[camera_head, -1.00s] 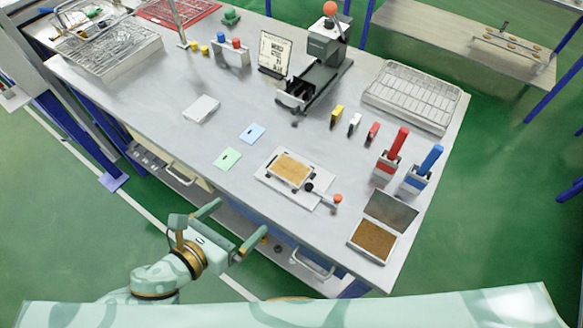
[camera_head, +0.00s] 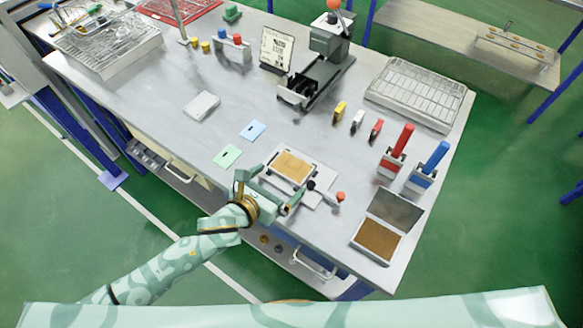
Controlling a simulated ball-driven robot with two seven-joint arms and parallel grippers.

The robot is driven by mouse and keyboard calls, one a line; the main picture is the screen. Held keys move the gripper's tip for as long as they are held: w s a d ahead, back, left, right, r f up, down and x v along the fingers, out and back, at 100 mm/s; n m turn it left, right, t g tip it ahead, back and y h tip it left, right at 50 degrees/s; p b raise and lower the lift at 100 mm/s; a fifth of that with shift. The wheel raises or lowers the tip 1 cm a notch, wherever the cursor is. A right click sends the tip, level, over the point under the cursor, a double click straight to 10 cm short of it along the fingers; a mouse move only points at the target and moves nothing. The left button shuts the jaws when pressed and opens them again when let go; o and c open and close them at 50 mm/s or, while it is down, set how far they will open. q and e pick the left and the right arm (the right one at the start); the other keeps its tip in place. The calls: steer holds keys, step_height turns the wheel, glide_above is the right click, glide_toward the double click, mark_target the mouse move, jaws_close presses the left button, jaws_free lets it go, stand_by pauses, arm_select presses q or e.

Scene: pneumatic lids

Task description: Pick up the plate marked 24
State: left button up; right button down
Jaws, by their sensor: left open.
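A light green plate (camera_head: 227,155) and a light blue plate (camera_head: 252,130) lie flat on the table, each with a small dark mark too small to read. I cannot tell which plate is marked 24. My left gripper (camera_head: 272,183) is open and empty at the table's front edge. It is below and right of the green plate, in front of the white fixture (camera_head: 312,193) that holds a tan panel (camera_head: 292,166). I cannot tell its height above the table. My right gripper is not in view.
A white block (camera_head: 201,105) lies behind the plates. A lever press (camera_head: 325,65) stands at the back. A wire rack (camera_head: 417,92), red (camera_head: 398,148) and blue (camera_head: 430,164) handled tools and an open tan-filled box (camera_head: 377,239) are at right. The table left of the plates is clear.

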arm_select(q)
steer(key=shift+w+d+f, duration=0.35)
steer(key=shift+w+d, duration=0.05)
steer(key=shift+w, duration=0.1)
steer(key=shift+r, duration=0.1)
steer(key=c, duration=0.9)
